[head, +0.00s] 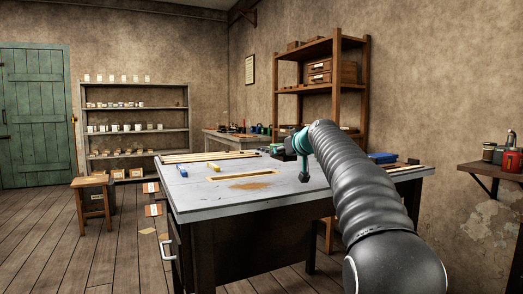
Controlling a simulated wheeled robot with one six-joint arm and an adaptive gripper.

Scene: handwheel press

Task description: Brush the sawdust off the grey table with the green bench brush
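The grey table (190,203) stands in the middle of the head view. A patch of tan sawdust (250,186) lies on its top, near the front edge. My arm reaches in from the lower right, and my gripper (304,178) is above the table, right of the sawdust and apart from it in the picture. It is small and dark, so I cannot tell whether its fingers are open or shut. Teal-green shows at the arm's end, but I cannot tell whether any of it is a brush. I cannot clearly make out the green bench brush; my arm hides part of the tabletop.
A wooden strip (242,174) lies behind the sawdust. Small blue-and-yellow items (183,171) lie at the left, long wooden strips (208,156) along the back. A blue item (383,157) is at the right. A stool (93,183) stands on the floor to the left.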

